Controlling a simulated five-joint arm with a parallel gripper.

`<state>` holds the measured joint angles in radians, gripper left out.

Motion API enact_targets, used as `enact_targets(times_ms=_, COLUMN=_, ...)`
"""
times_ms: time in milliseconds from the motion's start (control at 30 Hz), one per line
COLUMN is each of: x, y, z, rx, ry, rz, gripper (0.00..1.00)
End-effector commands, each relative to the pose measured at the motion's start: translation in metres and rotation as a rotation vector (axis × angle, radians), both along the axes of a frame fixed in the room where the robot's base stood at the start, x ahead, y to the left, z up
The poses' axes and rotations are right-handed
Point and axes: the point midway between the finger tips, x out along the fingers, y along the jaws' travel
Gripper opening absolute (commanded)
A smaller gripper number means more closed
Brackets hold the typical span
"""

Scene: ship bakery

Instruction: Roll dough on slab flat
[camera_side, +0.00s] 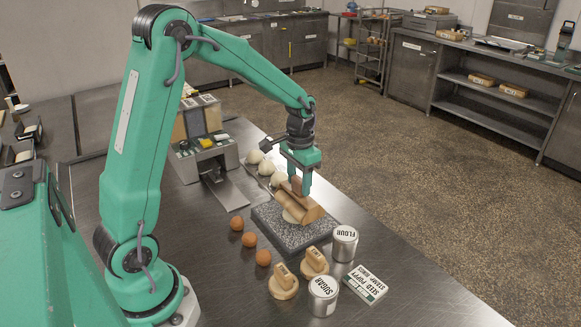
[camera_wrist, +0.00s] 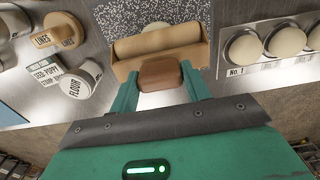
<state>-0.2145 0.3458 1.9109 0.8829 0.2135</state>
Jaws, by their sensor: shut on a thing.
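My gripper (camera_side: 300,186) is shut on the brown handle (camera_wrist: 160,73) of a wooden roller (camera_wrist: 158,40). The roller (camera_side: 303,208) is low over the speckled slab (camera_side: 275,233), crosswise to my fingers in the wrist view. Pale dough (camera_side: 289,217) lies on the slab beside and partly under the roller. In the wrist view a pale edge of dough (camera_wrist: 155,26) shows beyond the roller, and the rest is hidden by it. I cannot tell whether the roller touches the dough.
Pale dough balls (camera_side: 266,168) sit in a row behind the slab. Orange-brown balls (camera_side: 249,239) lie to its left. Wooden stamps (camera_side: 283,281), a sugar tin (camera_side: 323,295), a flour tin (camera_side: 345,243) and a flat box (camera_side: 366,284) stand in front. Bare steel lies at the front right.

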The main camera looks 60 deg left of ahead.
Motion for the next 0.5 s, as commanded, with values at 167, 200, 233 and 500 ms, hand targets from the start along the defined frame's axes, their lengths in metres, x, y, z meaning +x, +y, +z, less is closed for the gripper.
enact_targets(times_ms=167, x=-0.0022, y=-0.0005, z=-0.0024, rx=-0.002, ry=0.008, rz=0.0, gripper=0.27)
enact_targets(times_ms=200, x=-0.0022, y=-0.0005, z=-0.0024, rx=-0.002, ry=0.008, rz=0.0, gripper=0.27)
enact_targets(times_ms=233, x=-0.0022, y=-0.0005, z=-0.0024, rx=-0.002, ry=0.008, rz=0.0, gripper=0.27)
enact_targets(times_ms=500, x=-0.0061, y=-0.0005, z=-0.002, rx=-0.002, ry=0.008, rz=-0.001, gripper=0.27)
